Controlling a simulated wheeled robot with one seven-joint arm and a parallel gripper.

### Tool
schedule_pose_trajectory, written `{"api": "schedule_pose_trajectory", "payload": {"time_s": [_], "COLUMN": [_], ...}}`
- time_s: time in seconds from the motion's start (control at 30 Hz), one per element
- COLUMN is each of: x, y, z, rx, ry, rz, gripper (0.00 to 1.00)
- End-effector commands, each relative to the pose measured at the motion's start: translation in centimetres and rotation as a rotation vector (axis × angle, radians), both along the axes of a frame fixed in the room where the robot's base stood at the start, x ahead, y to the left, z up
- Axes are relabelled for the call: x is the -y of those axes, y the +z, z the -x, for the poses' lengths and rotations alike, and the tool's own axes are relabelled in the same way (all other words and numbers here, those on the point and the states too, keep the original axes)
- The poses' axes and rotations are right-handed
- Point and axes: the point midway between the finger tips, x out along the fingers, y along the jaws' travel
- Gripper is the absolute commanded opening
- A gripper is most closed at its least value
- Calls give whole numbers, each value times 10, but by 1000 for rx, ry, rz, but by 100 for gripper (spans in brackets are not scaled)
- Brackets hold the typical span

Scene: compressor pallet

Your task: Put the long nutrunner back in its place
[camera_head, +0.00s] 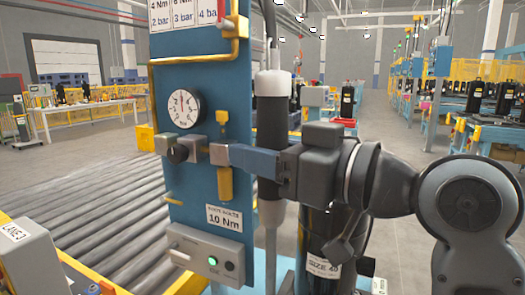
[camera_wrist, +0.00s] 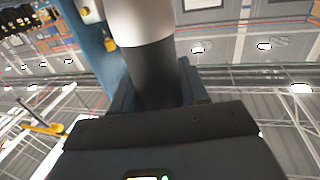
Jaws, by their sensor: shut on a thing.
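The long nutrunner (camera_head: 271,125) stands upright in the head view, with a grey top, a dark middle, a grey lower sleeve and a thin shaft. A cable runs up from its top. My gripper (camera_head: 266,163) comes from the right and is shut on its dark middle. In the wrist view the nutrunner (camera_wrist: 140,22) passes between the fingers of my gripper (camera_wrist: 155,90). The blue tool panel (camera_head: 203,100) stands just left of it, with yellow brackets on its face. I cannot tell whether the nutrunner touches the panel. The shaft's lower end is unclear.
The panel carries a pressure gauge (camera_head: 184,108), a 10 Nm label (camera_head: 223,216) and a control box (camera_head: 205,252) with a green light. A black compressor marked SIZE 40 (camera_head: 322,240) stands below my gripper. A roller conveyor (camera_head: 100,220) lies at left.

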Motion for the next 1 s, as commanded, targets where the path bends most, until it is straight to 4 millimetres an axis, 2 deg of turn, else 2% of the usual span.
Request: {"api": "schedule_pose_trajectory", "payload": {"time_s": [1.0], "x": [0], "y": [-13], "z": [0], "rx": [4], "ry": [0], "rz": [-3], "gripper": [0]}}
